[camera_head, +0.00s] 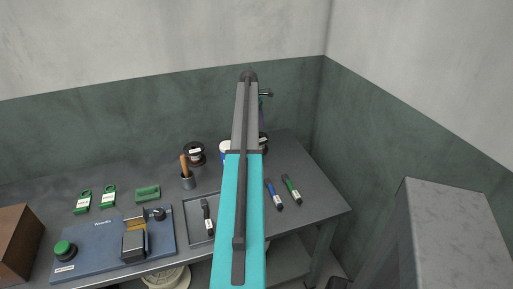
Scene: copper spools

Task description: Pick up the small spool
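A dark spool with a pale label (194,153) stands towards the back of the grey workbench, left of my arm. Another dark round thing, perhaps a spool (264,143), shows only its right edge from behind my arm. A white and blue round item (225,147) sits left of my arm and is partly covered by it. I cannot tell which of these is the small spool. My teal and grey arm rises through the middle of the view and hides part of the bench. My gripper's fingers cannot be made out.
The bench (318,190) meets a green and white wall behind. A shallow tray (190,222) holds a dark tool. A blue board (90,250), a cup with a brown handle (187,181), green parts (148,193) and blue and green pens (291,189) lie around. A grey cabinet (455,235) stands right.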

